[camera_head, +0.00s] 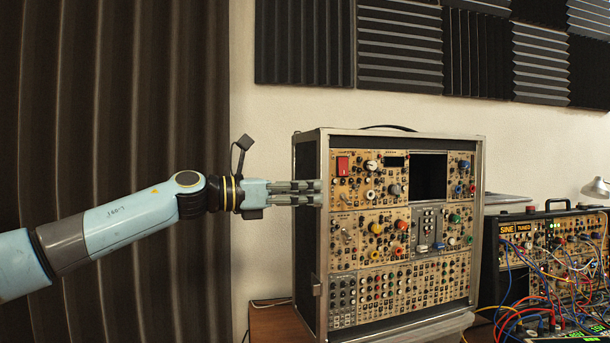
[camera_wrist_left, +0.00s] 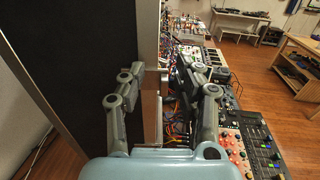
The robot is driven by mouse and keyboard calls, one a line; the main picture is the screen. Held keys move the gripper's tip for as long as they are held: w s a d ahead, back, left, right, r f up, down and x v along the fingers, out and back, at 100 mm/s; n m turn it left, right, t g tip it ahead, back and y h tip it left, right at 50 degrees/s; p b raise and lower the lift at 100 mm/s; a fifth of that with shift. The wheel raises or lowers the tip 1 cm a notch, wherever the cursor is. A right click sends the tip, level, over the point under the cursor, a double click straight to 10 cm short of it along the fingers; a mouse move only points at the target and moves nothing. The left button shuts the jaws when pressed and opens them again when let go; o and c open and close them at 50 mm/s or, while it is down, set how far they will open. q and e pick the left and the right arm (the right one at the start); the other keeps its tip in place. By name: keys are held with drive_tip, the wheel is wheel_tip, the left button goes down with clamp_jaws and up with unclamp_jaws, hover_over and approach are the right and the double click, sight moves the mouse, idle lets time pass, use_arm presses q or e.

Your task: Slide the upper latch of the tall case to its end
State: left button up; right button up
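The tall case (camera_head: 325,255) stands upright, with a black side, a metal-edged frame and a front full of knobs and modules. A small latch (camera_head: 316,287) shows low on its left front edge. The upper latch cannot be made out; my gripper covers the upper part of that edge. My left gripper (camera_head: 312,193) reaches in level from the left, its fingers at the case's left front edge. In the left wrist view the fingers of the gripper (camera_wrist_left: 160,72) stand apart, with the case's pale edge (camera_wrist_left: 148,40) between them; contact cannot be told. My right gripper is not in view.
A smaller synth (camera_head: 545,240) with many patch cables stands right of the tall case. A dark curtain (camera_head: 120,110) hangs at the left. Foam panels (camera_head: 400,45) cover the upper wall. In the left wrist view a mixer (camera_wrist_left: 250,140) lies at lower right.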

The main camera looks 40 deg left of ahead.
use_arm(q)
wheel_tip(320, 180, up, 9)
idle(0.3)
drive_tip(key=shift+a+f, duration=0.1)
idle(0.4)
